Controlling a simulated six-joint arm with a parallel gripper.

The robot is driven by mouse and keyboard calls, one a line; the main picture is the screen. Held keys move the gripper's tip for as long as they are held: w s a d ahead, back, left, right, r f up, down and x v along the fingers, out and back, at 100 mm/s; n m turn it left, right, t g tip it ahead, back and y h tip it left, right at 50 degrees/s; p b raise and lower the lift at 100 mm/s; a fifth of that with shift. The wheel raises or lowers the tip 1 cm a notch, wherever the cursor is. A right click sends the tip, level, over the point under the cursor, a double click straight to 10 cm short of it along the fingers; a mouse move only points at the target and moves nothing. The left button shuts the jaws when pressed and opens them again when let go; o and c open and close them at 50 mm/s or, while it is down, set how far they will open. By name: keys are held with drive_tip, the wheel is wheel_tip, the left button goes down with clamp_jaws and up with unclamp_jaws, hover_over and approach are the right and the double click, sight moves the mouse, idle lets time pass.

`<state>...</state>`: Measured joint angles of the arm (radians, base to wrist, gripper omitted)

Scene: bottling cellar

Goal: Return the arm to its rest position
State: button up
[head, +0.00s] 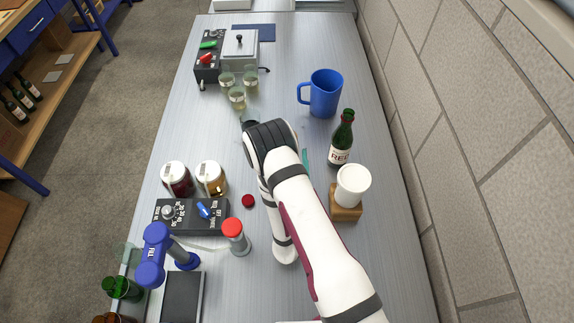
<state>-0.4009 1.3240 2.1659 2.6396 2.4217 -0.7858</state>
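My arm reaches from the bottom right up the middle of the steel bench (310,60). Its dark wrist end is over the middle of the bench. Only a small dark part of my gripper (246,123) shows beyond the wrist, just below several small glasses (237,97). The fingers are hidden, so I cannot tell whether they are open or hold anything.
Right of the arm are a blue jug (325,93), a green bottle labelled RED (342,140) and a white tub (353,184) on a wooden block (346,214). Left are two jars (177,178), a control box (190,217), a blue filler (153,257) and a red-capped cylinder (234,237). A wall bounds the right.

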drive_tip(key=s, duration=0.3)
drive_tip(key=shift+s, duration=0.2)
